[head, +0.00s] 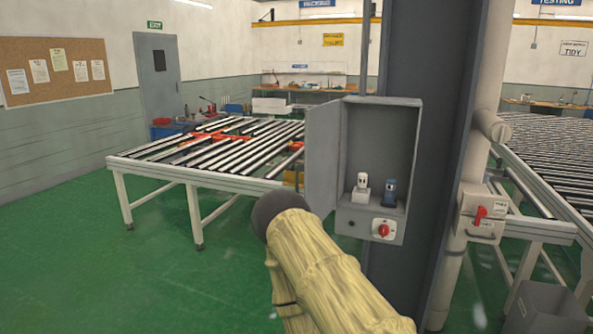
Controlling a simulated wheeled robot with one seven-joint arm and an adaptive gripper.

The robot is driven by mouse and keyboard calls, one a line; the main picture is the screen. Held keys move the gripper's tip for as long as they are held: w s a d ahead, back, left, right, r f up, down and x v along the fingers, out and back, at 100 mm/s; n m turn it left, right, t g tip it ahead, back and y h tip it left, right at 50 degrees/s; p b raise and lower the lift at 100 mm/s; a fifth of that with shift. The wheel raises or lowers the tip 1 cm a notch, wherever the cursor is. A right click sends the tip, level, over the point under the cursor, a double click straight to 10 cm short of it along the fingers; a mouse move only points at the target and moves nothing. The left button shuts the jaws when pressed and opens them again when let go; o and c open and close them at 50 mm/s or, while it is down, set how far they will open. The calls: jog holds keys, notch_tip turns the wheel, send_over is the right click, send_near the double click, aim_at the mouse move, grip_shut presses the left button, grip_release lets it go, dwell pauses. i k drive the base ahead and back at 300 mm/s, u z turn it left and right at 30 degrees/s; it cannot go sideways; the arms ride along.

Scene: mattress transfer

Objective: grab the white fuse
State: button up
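The white fuse (361,182) stands upright inside the open grey electrical box (413,150), at the left of its lower shelf. My arm, in a yellowish cover with a dark rounded joint, reaches up from the bottom of the head view and ends in front of and below the box's left side. My gripper does not show, so I cannot see whether it is open or shut. Nothing covers the white fuse.
The box door (322,160) hangs open to the left. A red rotary switch (383,230) is on the box's lower front. The box is on a dark steel column (428,90). A roller conveyor (160,172) stands behind left. A switch box (482,212) is on the right.

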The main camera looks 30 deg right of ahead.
aim_at(362, 177)
jog(key=u, duration=1.15)
jog(key=i, duration=1.95)
jog(key=z, duration=3.85)
jog(key=i, duration=0.7)
jog(key=z, duration=0.5)
